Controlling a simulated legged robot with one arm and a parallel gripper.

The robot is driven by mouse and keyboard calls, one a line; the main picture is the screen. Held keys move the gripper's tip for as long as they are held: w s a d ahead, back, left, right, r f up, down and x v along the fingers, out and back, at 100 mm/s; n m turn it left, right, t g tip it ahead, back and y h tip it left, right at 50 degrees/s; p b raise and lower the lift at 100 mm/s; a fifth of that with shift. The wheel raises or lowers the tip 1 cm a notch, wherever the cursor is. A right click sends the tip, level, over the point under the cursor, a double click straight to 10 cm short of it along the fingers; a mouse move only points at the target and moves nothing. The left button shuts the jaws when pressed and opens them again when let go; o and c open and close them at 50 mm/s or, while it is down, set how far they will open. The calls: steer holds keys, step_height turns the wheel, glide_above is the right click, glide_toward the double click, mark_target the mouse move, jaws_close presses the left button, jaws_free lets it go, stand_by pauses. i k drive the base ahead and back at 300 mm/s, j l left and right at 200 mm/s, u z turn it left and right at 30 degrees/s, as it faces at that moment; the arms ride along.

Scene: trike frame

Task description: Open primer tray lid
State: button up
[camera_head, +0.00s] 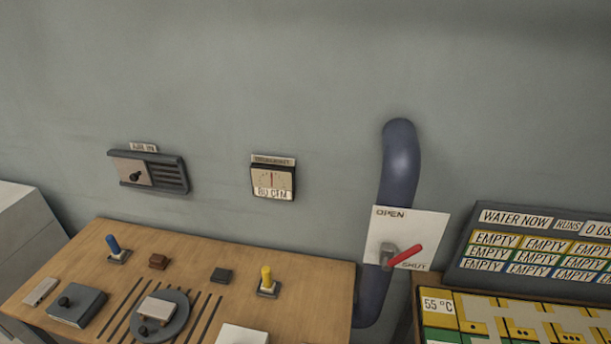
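No part is labelled as a primer tray, and I cannot tell which item is its lid. On the wooden table (200,258), a flat grey box with a black knob (77,305) lies at the front left and looks closed. Right of it, a round grey disc (178,325) carries a small pale block (160,307), with a black knob at its front left. On the wall, a dark slotted box (172,177) has a pale plate with a black knob (132,172). My gripper is not in view.
A blue lever (113,244) and a yellow lever (267,277) stand on the table. A wall dial (272,181) hangs above. At right are a blue pipe (401,165), a red valve handle (405,253) pointing up right, and a label board (530,250). The wall between fixtures is clear.

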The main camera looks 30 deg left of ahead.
mark_target(74, 303)
steer(key=u, duration=2.55)
steer(key=i+j+u, duration=0.15)
steer(key=i, duration=0.15)
steer(key=i+j+z, duration=0.2)
steer(key=i+j, duration=0.25)
steer(key=i, duration=0.2)
steer(key=i+j+z, duration=0.15)
steer(key=i+j, duration=0.45)
